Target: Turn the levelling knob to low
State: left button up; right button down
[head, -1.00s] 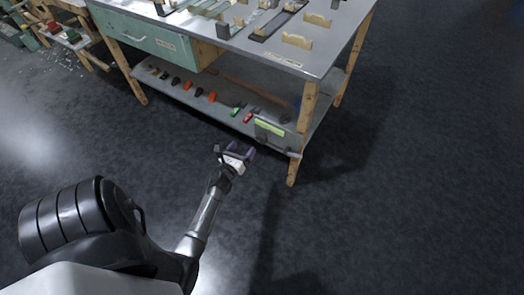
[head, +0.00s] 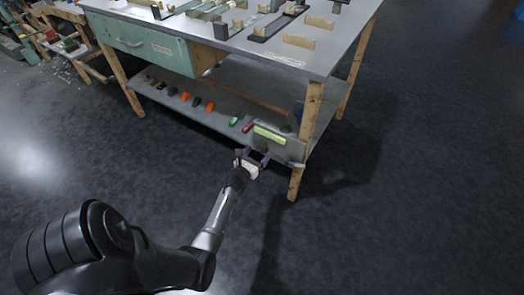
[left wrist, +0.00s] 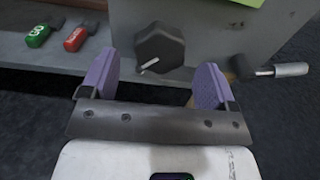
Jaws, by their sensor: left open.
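The levelling knob (left wrist: 159,47) is a black many-sided knob with a pale pointer, on the front of a grey box (left wrist: 215,35) in the left wrist view. The pointer is angled down and to the left. In the head view the grey box (head: 290,149) with a green-yellow label sits at the right end of the bench's lower shelf. My left gripper (left wrist: 154,85) is open, with purple finger pads on either side below the knob and apart from it. In the head view my left gripper (head: 254,158) is just in front of the box. My right gripper is not in view.
A crank handle (left wrist: 275,70) sticks out at the box's right. Green (left wrist: 39,35) and red (left wrist: 77,38) handled items lie on the lower shelf to the left. A wooden bench leg (head: 305,140) stands beside the box. The dark floor in front is clear.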

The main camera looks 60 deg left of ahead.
aim_at(260, 150)
pick_arm(q)
jog(key=shift+b+x, duration=0.6)
jog(key=shift+x, duration=1.55)
jog(key=c, duration=0.9)
jog(key=shift+n, duration=0.3)
